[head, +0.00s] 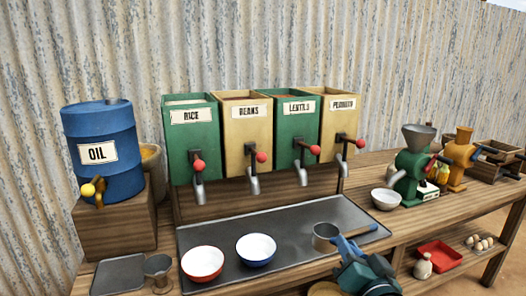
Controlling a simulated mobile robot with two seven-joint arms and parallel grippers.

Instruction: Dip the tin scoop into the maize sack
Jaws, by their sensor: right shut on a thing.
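The tin scoop (325,234) is a grey metal cup with its handle to the right. My right gripper (344,243) is shut on the scoop, over the right part of the metal tray. The gripper's blue fingers cover part of the handle. I cannot clearly make out the maize sack. A tan rounded edge (324,289) shows at the bottom of the picture, below the table's front edge, and may be a sack. My left gripper is not in view.
A red bowl (202,263) and a blue bowl (256,250) sit on the dark tray (300,215) under several labelled dispensers. A blue oil drum (103,150) stands left on a wooden block. Grinders (412,165) and a white bowl (386,199) stand right.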

